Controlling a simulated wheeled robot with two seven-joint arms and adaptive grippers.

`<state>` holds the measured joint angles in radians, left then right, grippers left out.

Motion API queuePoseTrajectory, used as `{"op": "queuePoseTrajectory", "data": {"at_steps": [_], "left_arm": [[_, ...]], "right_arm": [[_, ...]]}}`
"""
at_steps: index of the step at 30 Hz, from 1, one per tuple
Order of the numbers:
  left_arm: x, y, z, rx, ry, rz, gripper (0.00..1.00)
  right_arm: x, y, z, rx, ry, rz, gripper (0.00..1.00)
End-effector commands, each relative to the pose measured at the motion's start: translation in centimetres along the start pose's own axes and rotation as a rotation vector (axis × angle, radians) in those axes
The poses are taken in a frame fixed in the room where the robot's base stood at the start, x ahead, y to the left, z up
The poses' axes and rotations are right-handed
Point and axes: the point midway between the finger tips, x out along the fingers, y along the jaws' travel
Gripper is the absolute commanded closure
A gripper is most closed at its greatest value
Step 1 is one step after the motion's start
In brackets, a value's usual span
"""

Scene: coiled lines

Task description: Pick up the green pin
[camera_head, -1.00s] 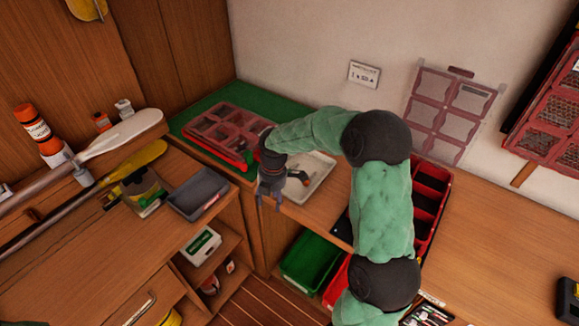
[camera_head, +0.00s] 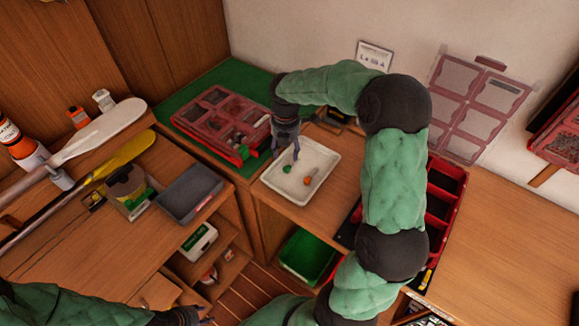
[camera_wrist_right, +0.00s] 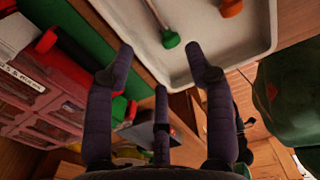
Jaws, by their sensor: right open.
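The green pin (camera_head: 287,168) lies in the white tray (camera_head: 322,191), to the left of an orange pin (camera_head: 307,181). In the right wrist view the green pin's head (camera_wrist_right: 170,40) and pale shaft show inside the tray, just beyond and between the fingertips, with the orange pin (camera_wrist_right: 231,7) farther off. My right gripper (camera_head: 287,153) is open and empty, above the tray's left side by the green pin. Its spread fingers fill the right wrist view (camera_wrist_right: 165,75). My left gripper (camera_head: 205,318) shows only partly at the bottom edge; its fingers are unclear.
A red compartment case (camera_head: 220,118) lies on a green mat (camera_head: 240,78) left of the tray. A grey bin (camera_head: 188,192) sits on the left counter. A green bin (camera_head: 305,256) is below the tray's shelf. Red bins (camera_head: 445,180) stand to the right, partly behind my right arm.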

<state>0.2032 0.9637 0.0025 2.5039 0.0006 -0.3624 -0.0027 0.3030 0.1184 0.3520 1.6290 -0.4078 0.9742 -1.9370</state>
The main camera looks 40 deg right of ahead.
Motion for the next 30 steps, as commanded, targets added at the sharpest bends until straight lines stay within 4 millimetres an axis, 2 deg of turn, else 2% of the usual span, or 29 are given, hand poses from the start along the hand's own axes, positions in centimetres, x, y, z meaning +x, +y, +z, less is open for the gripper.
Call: {"op": "queuePoseTrajectory", "data": {"at_steps": [1,8,18,25,26,30], "left_arm": [[0.3,-0.1,0.0,0.0,0.0,0.0,0.6],[0.8,-0.2,-0.1,0.001,0.001,0.0,0.6],[2.4,-0.8,-0.1,0.001,0.001,0.0,0.6],[2.4,-0.8,-0.1,0.001,0.001,0.0,0.6],[2.4,-0.8,-0.1,0.001,0.001,0.0,0.6],[2.4,-0.8,-0.1,0.001,0.001,0.0,0.6]], "right_arm": [[1.0,0.0,0.0,0.0,0.001,-0.002,0.46],[2.3,-0.1,0.1,0.002,0.001,0.0,0.46],[6.6,-0.6,0.3,0.001,0.001,-0.001,0.46],[6.7,-0.6,0.3,0.001,0.0,0.001,0.46],[6.7,-0.6,0.3,0.001,0.0,0.001,0.49],[6.7,-0.6,0.3,0.001,0.0,0.001,0.88]]}}
